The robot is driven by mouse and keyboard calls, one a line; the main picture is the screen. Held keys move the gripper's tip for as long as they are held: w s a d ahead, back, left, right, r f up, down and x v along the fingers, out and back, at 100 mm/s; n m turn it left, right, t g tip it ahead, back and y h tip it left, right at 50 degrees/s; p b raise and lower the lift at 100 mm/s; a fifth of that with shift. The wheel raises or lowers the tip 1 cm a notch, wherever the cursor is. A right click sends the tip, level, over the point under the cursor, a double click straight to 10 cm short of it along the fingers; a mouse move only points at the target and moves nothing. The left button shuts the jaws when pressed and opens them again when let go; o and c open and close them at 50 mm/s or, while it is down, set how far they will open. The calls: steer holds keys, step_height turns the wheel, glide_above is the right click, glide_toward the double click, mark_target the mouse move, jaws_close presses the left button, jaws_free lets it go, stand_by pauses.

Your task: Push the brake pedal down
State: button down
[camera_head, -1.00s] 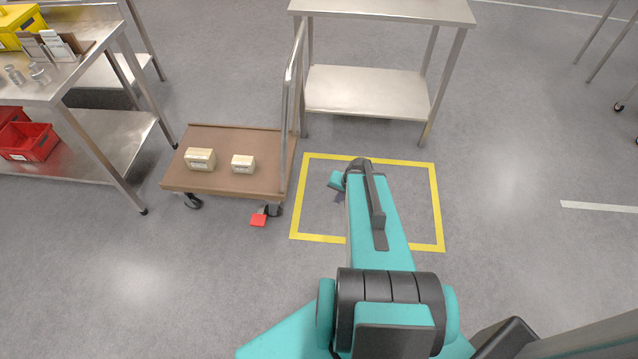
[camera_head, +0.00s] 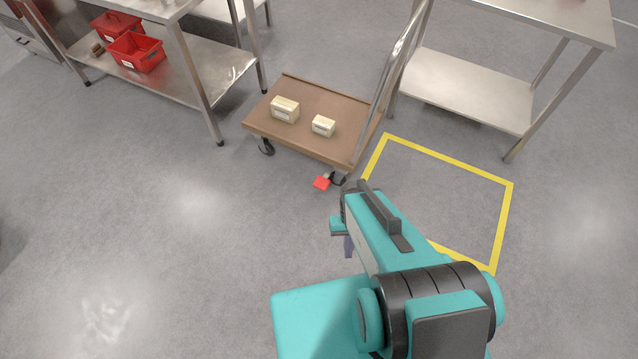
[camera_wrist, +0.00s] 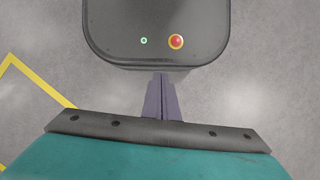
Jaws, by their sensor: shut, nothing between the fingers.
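The brake pedal (camera_head: 322,183) is a small red plate near the floor, by the caster at the near right corner of a brown platform trolley (camera_head: 314,142). My gripper (camera_head: 348,247) shows in the head view as a small dark shape below my teal arm, nearer to me than the pedal and apart from it. In the wrist view my gripper's grey fingers (camera_wrist: 161,78) are together with nothing between them. They point towards my own dark base, which has a red button. The pedal is not in the wrist view.
Two small boxes (camera_head: 285,109) lie on the trolley, and its metal handle stands at the right end. A steel table (camera_head: 468,92) and a yellow floor square (camera_head: 505,215) are to the right. A shelf with red bins (camera_head: 136,53) is at the upper left. Floor left of my arm is clear.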

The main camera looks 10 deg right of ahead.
steer(key=shift+n+g+h, duration=0.4)
steer(key=shift+n+g, duration=0.2)
steer(key=shift+n, duration=0.2)
steer(key=s, duration=0.1)
steer(key=s+a, duration=0.1)
steer(key=s, duration=0.1)
steer(key=shift+s+a, duration=0.35)
